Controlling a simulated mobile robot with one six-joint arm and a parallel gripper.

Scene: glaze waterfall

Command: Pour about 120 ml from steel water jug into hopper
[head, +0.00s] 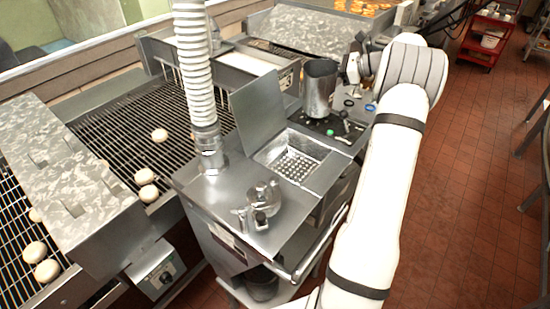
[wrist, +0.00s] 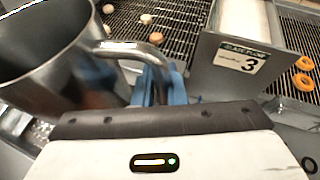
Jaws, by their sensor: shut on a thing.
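The steel water jug (head: 319,92) is near upright in the head view, behind and right of the open hopper (head: 322,176). The hopper has a perforated grate inside and a raised lid (head: 259,112). My gripper (head: 350,70) is at the jug's right side. In the wrist view my gripper's blue fingers (wrist: 160,86) are shut on the handle of the jug (wrist: 48,90). The jug's open mouth shows dark inside; I cannot tell the water level. The jug's gap above the counter is hard to judge.
A white ribbed hose (head: 194,70) rises left of the lid. Glass and metal vessels (head: 262,198) stand on the near counter. Small tools and caps (head: 345,125) lie right of the hopper. A wire conveyor (head: 130,120) with pale doughnuts runs at left.

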